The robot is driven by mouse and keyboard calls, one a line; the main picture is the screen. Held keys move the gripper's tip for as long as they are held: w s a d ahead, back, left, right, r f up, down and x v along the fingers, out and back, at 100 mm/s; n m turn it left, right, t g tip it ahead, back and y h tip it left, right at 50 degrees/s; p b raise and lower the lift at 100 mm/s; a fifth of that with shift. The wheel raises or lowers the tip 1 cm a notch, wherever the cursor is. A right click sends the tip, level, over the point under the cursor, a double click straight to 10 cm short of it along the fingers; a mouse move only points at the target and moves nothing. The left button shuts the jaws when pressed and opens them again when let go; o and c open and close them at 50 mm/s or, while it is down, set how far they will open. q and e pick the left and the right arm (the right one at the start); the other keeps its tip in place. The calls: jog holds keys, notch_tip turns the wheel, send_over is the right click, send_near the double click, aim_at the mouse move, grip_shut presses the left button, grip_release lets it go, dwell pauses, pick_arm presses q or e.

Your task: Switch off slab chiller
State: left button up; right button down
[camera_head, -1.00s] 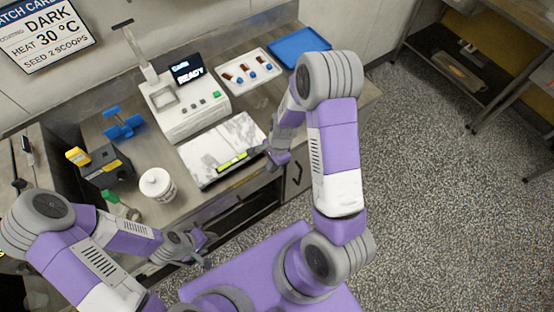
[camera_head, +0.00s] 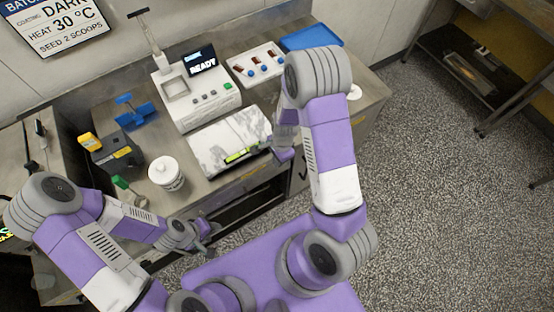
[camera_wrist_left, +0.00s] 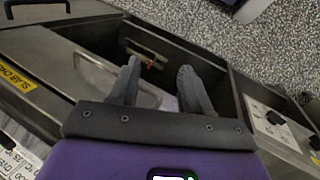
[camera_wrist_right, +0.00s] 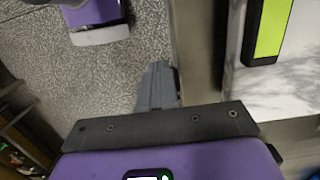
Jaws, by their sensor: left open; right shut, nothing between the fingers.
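A yellow label reading as slab chiller (camera_wrist_left: 16,78) is on a metal front at the left of the left wrist view. Beside it, an open-topped dark compartment (camera_wrist_left: 185,52) holds a small red part (camera_wrist_left: 152,65) on its far wall; I cannot tell if that is a switch. My left gripper (camera_wrist_left: 160,75) is open and empty over this compartment. It also shows low in front of the counter in the head view (camera_head: 208,238). My right gripper (camera_wrist_right: 160,75) is shut and empty, beside the marble slab's front right edge; the slab (camera_head: 222,135) carries a green-and-black strip (camera_head: 243,155).
A panel with a black knob (camera_wrist_left: 275,117) is at the right of the left wrist view. On the counter stand a white machine reading READY (camera_head: 198,92), a lidded white tub (camera_head: 166,172), a tray (camera_head: 250,75) and a blue tray (camera_head: 310,38). The floor at right is open.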

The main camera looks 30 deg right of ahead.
jog(key=shift+d+f, duration=0.15)
jog(key=shift+d, duration=0.6)
jog(key=shift+a+r+p, duration=0.25)
jog(key=shift+r+p, duration=0.2)
jog(key=a+r+p, duration=0.4)
jog(key=a+r, duration=0.4)
jog(key=r, duration=0.3)
jog(key=shift+s+r+p, duration=0.3)
jog(key=shift+p, duration=0.1)
jog(key=shift+f, duration=0.15)
